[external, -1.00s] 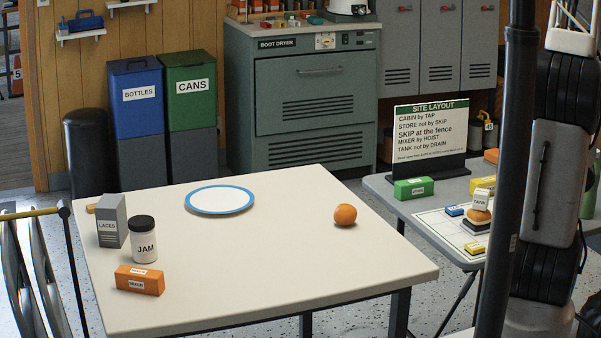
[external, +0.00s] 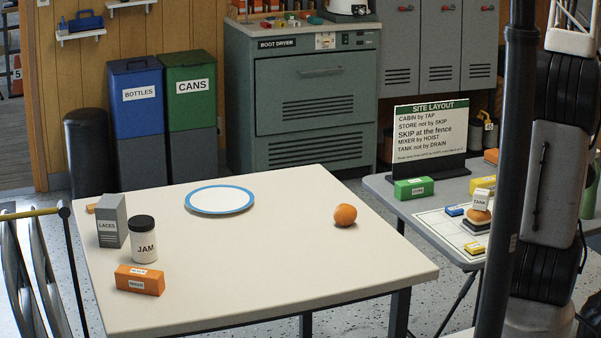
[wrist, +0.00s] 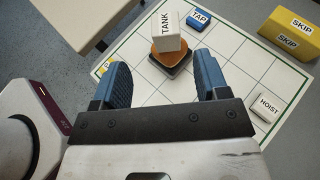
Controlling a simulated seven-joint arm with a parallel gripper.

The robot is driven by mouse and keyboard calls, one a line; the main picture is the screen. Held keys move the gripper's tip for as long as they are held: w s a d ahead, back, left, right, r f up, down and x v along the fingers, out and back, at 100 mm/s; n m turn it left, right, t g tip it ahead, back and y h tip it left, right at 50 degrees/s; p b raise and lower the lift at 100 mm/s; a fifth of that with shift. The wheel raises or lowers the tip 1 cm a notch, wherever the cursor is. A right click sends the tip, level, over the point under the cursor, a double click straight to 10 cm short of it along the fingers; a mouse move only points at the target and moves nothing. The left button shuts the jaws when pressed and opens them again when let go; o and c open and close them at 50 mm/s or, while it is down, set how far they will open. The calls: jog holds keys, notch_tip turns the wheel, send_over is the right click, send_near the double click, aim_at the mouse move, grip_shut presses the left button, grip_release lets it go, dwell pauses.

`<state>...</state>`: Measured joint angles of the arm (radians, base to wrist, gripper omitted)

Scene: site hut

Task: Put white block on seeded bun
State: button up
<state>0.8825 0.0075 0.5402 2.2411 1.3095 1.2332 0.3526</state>
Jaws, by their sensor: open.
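The white block labelled TANK (wrist: 167,31) stands upright on top of the orange-brown bun (wrist: 169,57) in the wrist view. Both also show in the external view, the white block (external: 481,199) above the bun (external: 476,216). The bun rests on a dark round-cornered base on the gridded sheet. Seeds are too small to make out. My gripper (wrist: 160,62) is open, its two blue fingers spread apart with nothing between them; the block and bun lie just beyond the fingertips. The gripper is out of sight in the external view.
The gridded sheet (wrist: 218,88) also carries a blue TAP block (wrist: 198,20), a white HOIST block (wrist: 264,107) and a yellow block (wrist: 103,67). A larger yellow SKIP block (wrist: 291,33) lies at right. A SITE LAYOUT sign (external: 431,130) stands behind. The neighbouring cream table (external: 270,260) has clear room.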

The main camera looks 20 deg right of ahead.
jog(key=a+r+n+g, duration=0.5)
jog(key=a+r+n, duration=0.2)
jog(key=a, duration=0.3)
jog(key=s+a+r+n+h, duration=0.5)
jog(key=s+a+r+n, duration=0.1)
jog(key=r+n, duration=0.3)
jog(key=s+a+r+n+g+h, duration=0.1)
jog(key=s+a+r+n+h, duration=0.4)
jog(key=a+r+n, duration=0.4)
jog(key=shift+s+r+n+g, duration=0.2)
jog(key=shift+s+n+g, duration=0.1)
jog(key=shift+s+n, duration=0.35)
